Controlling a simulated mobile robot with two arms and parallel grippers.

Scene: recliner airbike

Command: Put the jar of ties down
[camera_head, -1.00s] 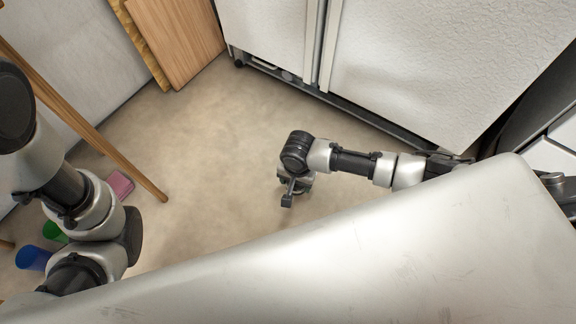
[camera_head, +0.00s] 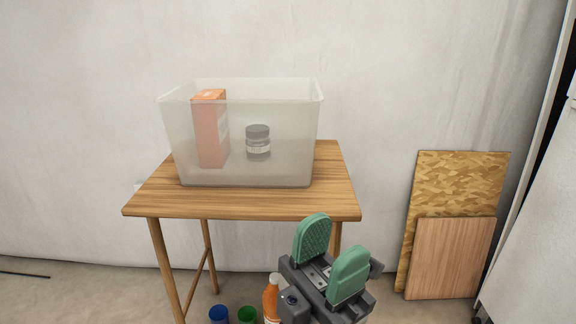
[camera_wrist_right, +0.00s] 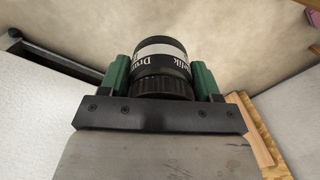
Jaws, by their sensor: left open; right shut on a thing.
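A dark jar (camera_wrist_right: 162,62) with a white band and lettering is in my right gripper (camera_wrist_right: 162,78), seen in the right wrist view. The green pads press on it from both sides. I take it as the jar of ties; its contents do not show. The floor shows beyond it, so the jar is held in the air. My right gripper is out of the head view. My left gripper (camera_head: 331,256) is open and empty in the head view, low in front of the table (camera_head: 258,203).
A translucent tub (camera_head: 285,174) on the table holds an orange box (camera_head: 210,135) and a grey-lidded jar (camera_head: 258,146). An orange bottle (camera_head: 271,298), blue cup (camera_head: 219,315) and green cup (camera_head: 247,315) are below. Boards (camera_head: 455,257) lean on the wall. The tabletop's front strip is bare.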

